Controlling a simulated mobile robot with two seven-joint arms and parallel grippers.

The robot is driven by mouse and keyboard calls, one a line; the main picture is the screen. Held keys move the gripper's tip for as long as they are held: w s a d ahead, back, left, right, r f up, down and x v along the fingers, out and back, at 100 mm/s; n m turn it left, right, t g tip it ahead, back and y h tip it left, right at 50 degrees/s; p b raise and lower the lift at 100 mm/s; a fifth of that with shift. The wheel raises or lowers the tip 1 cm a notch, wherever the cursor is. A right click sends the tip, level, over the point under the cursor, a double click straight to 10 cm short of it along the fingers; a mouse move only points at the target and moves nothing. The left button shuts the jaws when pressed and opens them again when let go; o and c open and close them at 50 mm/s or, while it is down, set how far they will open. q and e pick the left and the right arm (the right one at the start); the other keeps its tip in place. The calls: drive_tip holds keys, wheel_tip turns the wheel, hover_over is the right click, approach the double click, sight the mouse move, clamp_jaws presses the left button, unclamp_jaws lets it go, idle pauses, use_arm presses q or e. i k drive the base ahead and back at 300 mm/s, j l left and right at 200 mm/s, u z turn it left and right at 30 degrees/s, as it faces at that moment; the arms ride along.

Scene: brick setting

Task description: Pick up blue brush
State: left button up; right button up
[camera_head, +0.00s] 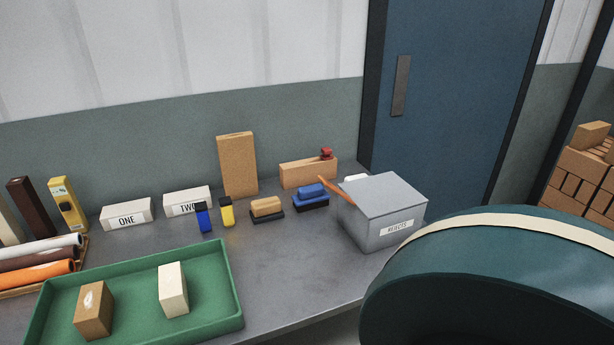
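The blue brush (311,195) lies on the grey worktop, between a tan-topped brush (267,208) and a grey box labelled REJECTS (384,212). It has a blue grip on top and a darker base. Its right end is close to the box and to an orange stick-like thing (335,188) by the box's left edge; I cannot tell whether they touch. Neither of my grippers is in view.
A green tray (236,310) with two blocks fills the front left. Behind stand label blocks ONE (126,214) and TWO (187,201), blue (203,218) and yellow (227,212) small items, and tan bricks. The worktop (285,265) before the brushes is clear. A large teal rounded shape blocks the lower right.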

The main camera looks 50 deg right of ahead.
sight(313, 197)
drive_tip(key=k+l, duration=0.15)
drive_tip(key=l, duration=0.25)
drive_tip(key=k+l+u, duration=0.15)
drive_tip(key=l, duration=0.25)
drive_tip(key=k+l, duration=0.25)
drive_tip(key=l, duration=0.15)
drive_tip(key=k+l+u, duration=0.1)
drive_tip(key=l, duration=0.3)
drive_tip(key=k+l, duration=0.25)
drive_tip(key=l+u, duration=0.05)
drive_tip(key=l, duration=0.05)
